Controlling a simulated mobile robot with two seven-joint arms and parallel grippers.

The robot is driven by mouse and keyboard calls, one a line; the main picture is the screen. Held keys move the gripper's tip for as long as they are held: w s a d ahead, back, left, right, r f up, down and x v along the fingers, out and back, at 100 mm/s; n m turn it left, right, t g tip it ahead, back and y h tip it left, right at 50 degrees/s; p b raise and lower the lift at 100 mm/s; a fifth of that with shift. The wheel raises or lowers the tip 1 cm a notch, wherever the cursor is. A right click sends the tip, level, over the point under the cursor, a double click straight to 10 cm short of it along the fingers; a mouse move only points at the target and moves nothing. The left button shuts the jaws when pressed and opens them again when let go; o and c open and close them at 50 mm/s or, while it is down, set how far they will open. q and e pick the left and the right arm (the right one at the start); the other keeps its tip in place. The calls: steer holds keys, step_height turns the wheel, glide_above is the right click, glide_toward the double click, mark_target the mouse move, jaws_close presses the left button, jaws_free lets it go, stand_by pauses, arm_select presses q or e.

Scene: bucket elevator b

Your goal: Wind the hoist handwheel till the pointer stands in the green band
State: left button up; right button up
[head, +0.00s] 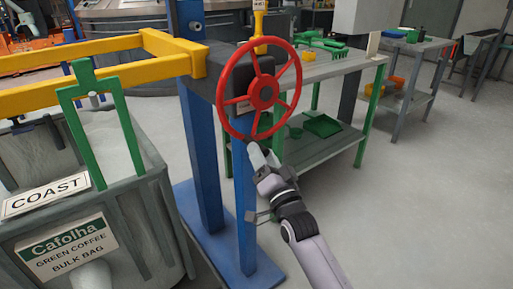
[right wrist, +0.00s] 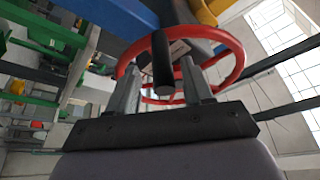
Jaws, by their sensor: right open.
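The red handwheel (head: 263,92) with its spokes and hub is mounted on a dark housing (head: 205,80) on a blue post. My right gripper (head: 252,150) is at the bottom of its rim, coming from below. In the right wrist view the wheel (right wrist: 238,60) arches behind my open right gripper (right wrist: 161,80). A dark cylindrical handle (right wrist: 163,62) stands between the two fingers, with a gap visible on each side. In the head view this handle is hidden or too small to tell. I cannot make out a pointer or a green band. My left gripper is out of view.
A yellow beam (head: 175,45) and blue post (head: 245,220) stand left of my right arm. A bin (head: 150,215) with coffee labels and a green frame (head: 125,120) is at the left. A workbench (head: 330,75) stands behind the wheel. The floor at the right is clear.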

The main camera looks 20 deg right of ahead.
steer(key=shift+x, duration=1.55)
steer(key=shift+c, duration=0.4)
jaws_close()
steer(key=shift+w+d+f, duration=0.1)
steer(key=shift+d+f, duration=0.1)
steer(key=shift+d, duration=0.05)
